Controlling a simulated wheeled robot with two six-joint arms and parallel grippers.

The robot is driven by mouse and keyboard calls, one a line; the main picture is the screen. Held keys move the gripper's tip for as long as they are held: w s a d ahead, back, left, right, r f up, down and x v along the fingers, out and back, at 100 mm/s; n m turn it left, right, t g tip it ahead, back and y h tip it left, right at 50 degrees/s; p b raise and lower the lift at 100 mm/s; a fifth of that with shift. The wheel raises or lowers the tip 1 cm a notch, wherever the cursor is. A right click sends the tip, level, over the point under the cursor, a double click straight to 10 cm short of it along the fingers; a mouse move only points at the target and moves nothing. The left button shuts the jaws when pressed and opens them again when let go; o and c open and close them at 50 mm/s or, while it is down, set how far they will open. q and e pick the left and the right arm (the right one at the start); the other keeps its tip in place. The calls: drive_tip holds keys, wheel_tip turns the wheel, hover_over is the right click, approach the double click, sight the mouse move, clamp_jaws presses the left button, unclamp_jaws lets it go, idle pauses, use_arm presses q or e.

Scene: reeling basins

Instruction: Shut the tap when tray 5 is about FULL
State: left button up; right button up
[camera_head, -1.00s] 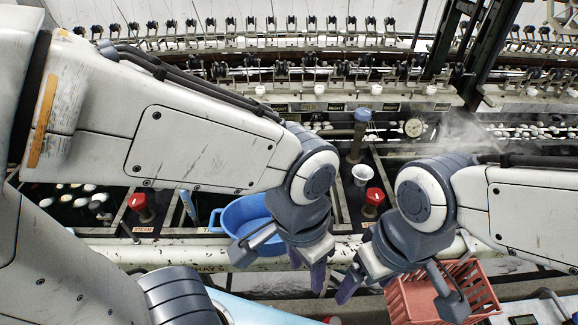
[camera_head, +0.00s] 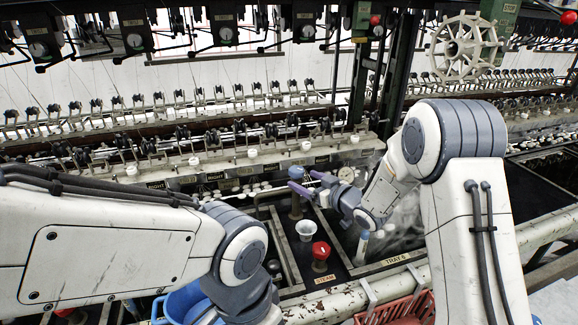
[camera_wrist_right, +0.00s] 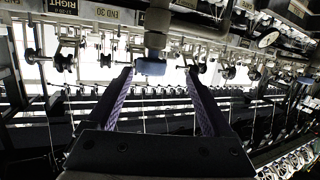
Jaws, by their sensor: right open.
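A label reading TRAY 6 (camera_head: 397,260) is on the right rim. I cannot make out a tray 5 label or its water level.
A red steam knob (camera_head: 320,251) and a white cup (camera_head: 305,231) stand in front of the tap. A blue basin (camera_head: 183,302) is at bottom left and a red crate (camera_head: 402,308) at bottom right. Reeling machinery spans the back. Steam rises right of the tap.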

drive_tip(key=shift+w+d+f+y, duration=0.25)
drive_tip(key=shift+w+d+y, duration=0.05)
drive_tip(key=shift+d+y, duration=0.3)
drive_tip(key=shift+d+n+t+y, duration=0.3)
drive_tip(key=shift+d+y, duration=0.15)
drive_tip(key=shift+y, duration=0.35)
drive_tip(key=p+x, duration=0.2)
drive_tip(key=x, duration=0.8)
drive_tip(key=shift+a+p, duration=0.2)
drive_tip(key=shift+p, duration=0.1)
drive_tip(key=shift+w+r, duration=0.1)
drive_tip(key=shift+r, duration=0.05)
